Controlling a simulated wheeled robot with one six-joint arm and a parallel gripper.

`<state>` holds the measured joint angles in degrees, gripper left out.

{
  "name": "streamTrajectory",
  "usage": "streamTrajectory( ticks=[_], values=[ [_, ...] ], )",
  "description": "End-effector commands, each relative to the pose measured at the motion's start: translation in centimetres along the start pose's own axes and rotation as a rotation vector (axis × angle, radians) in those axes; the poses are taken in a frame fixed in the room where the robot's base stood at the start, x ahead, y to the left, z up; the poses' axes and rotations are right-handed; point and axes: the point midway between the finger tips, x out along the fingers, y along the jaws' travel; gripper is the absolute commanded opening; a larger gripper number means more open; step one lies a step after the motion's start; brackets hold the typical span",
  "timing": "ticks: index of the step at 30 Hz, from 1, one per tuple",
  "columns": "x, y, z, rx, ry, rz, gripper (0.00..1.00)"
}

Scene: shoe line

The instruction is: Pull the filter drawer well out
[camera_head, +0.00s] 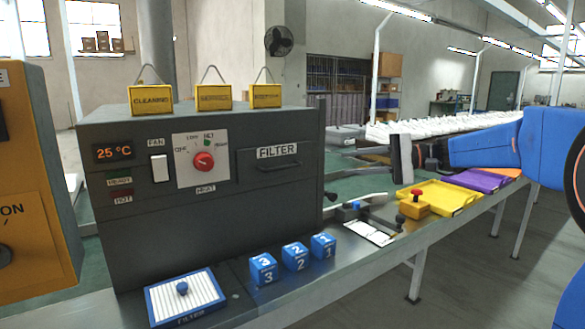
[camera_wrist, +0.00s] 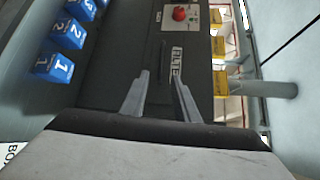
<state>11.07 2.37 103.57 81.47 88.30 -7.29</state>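The filter drawer (camera_head: 266,172) is a dark panel labelled FILTER at the upper right of the grey machine's front. It looks flush with the front, and a dark bar handle (camera_head: 280,166) lies below its label. In the wrist view the FILTER label (camera_wrist: 177,63) shows sideways beyond my fingertips. My gripper (camera_head: 335,165) is to the right of the machine's front in the head view, fingers pointing at it. In the wrist view my gripper (camera_wrist: 160,85) is open and empty, its two fingers apart. It appears clear of the handle; the exact distance is hard to tell.
Blue numbered cubes (camera_head: 295,257) stand on the metal bench before the machine. A blue-framed filter panel (camera_head: 186,297) lies at the bench's front left. Yellow signs (camera_head: 214,97) stand on the machine. A yellow tray (camera_head: 440,196) and an orange block with a red knob (camera_head: 414,206) are at right.

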Motion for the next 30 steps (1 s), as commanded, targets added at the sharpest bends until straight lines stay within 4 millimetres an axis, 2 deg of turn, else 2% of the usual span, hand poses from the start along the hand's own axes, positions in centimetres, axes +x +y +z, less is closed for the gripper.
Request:
streamTrajectory(
  ticks=[4, 8, 30],
  values=[
    [0.7, -0.3, -0.2, -0.001, -0.003, -0.01, 0.28],
    [2.3, -0.2, -0.1, -0.001, -0.004, -0.008, 0.28],
    [14.7, -0.3, 0.0, -0.001, -0.004, -0.006, 0.28]
  ],
)
